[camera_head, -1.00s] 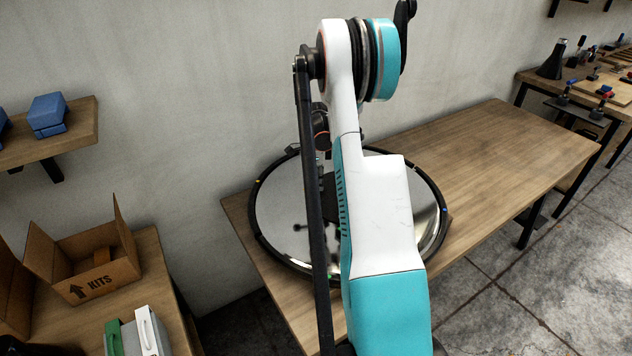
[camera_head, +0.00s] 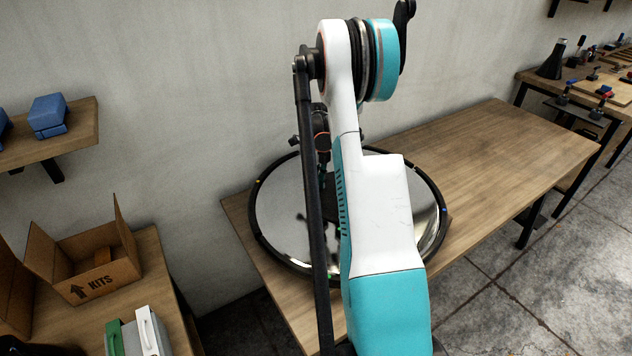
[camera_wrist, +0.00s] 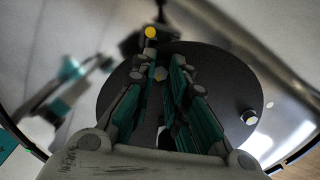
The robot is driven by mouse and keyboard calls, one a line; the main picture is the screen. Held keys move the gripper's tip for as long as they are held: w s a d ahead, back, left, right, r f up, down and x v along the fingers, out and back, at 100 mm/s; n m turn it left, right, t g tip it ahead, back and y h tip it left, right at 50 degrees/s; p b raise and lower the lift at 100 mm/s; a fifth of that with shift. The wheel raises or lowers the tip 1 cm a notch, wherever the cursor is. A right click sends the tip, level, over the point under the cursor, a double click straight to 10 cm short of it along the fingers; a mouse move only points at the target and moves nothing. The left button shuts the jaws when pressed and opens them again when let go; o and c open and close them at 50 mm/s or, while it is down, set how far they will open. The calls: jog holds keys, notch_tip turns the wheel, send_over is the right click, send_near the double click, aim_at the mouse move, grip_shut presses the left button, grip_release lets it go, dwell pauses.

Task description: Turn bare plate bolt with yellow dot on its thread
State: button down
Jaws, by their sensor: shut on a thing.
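In the wrist view a dark round plate (camera_wrist: 115,100) lies on a shiny mirror-like disc. A pale hex bolt head (camera_wrist: 160,74) sits on the plate between my gripper's fingertips (camera_wrist: 159,70), which are shut on it. A round yellow dot (camera_wrist: 151,32) shows just beyond this bolt, near the plate's far edge. A second metal bolt (camera_wrist: 250,117) stands at the plate's right side, clear of the fingers. In the head view my arm hides most of the plate and the fingertips.
The mirror disc (camera_head: 280,215) has a dark rim with small coloured dots and rests on a wooden table (camera_head: 500,150). The table's right part is clear. An open KITS box (camera_head: 95,270) stands at the left. A shelf (camera_head: 60,140) with blue blocks hangs on the wall.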

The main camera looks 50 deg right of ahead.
jog(key=m, duration=0.5)
jog(key=shift+m, duration=0.3)
jog(key=shift+w, duration=0.1)
dwell(0.3)
jog(key=c, duration=1.5)
grip_release()
jog(key=shift+c, duration=0.2)
notch_tip(320, 180, up, 12)
